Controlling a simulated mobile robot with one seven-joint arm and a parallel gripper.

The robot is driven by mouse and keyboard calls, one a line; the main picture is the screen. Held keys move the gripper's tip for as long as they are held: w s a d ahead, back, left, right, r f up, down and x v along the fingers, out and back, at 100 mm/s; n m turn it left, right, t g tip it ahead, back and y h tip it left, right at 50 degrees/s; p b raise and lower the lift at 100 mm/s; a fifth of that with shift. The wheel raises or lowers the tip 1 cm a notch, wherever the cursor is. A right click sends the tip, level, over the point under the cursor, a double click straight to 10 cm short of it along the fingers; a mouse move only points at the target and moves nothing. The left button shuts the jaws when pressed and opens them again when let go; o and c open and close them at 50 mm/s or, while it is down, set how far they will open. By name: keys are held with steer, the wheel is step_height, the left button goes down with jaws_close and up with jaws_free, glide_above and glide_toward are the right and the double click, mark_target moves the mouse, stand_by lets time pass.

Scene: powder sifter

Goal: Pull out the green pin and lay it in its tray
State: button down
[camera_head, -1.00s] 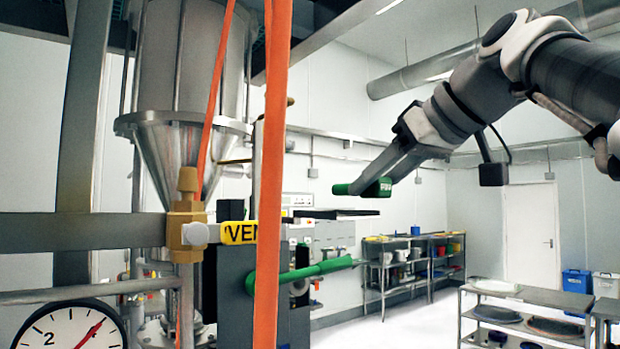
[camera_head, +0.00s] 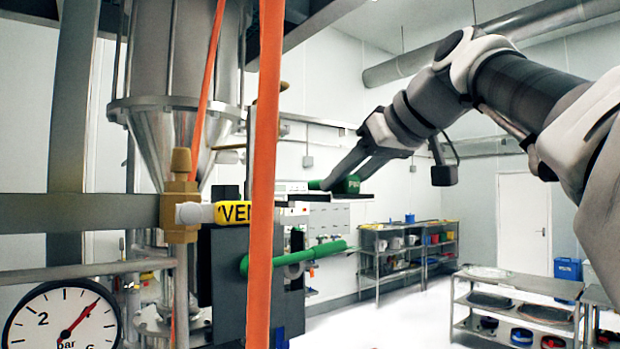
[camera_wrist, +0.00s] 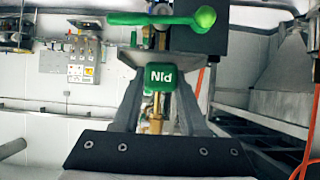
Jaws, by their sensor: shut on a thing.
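My gripper (camera_head: 347,176) is shut on the green pin (camera_head: 352,186), whose block carries white lettering. In the wrist view the pin (camera_wrist: 160,79) sits between the two grey fingers, its lettering upside down. In the head view the pin is just above a dark, flat, tray-like plate (camera_head: 322,198) to the left of my arm. I cannot tell whether it touches the plate. A grey plate edge (camera_wrist: 197,60) shows behind the pin in the wrist view. The pin's far end is partly hidden.
A green lever (camera_head: 300,254) sticks out below the plate and also shows in the wrist view (camera_wrist: 150,18). An orange strap (camera_head: 265,150), a brass valve (camera_head: 180,205) with a yellow tag and a pressure gauge (camera_head: 65,317) stand in front left. Shelves stand at the back.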

steer(key=shift+f+b, duration=0.3)
steer(key=shift+f, duration=0.05)
stand_by(0.5)
steer(key=shift+c, duration=1.8)
jaws_free()
steer(key=p+v, duration=0.2)
steer(key=v, duration=1.5)
steer(key=shift+r, duration=0.25)
steer(key=shift+s, duration=0.15)
steer(key=s+a+f+m+g+h+b, duration=0.1)
steer(key=s+f+m+h, duration=0.1)
steer(key=f, duration=1.5)
steer(key=s+f+m+g+h+b, duration=0.2)
steer(key=s+f, duration=0.2)
steer(key=f, duration=1.3)
steer(key=s+a+f+m+g+h+b, duration=0.1)
steer(key=s+f+m+h+b, duration=0.1)
steer(key=f, duration=1.5)
steer(key=shift+s+a+f+m+h, duration=0.3)
steer(key=shift+s+m+h, duration=0.1)
steer(key=shift+s, duration=0.15)
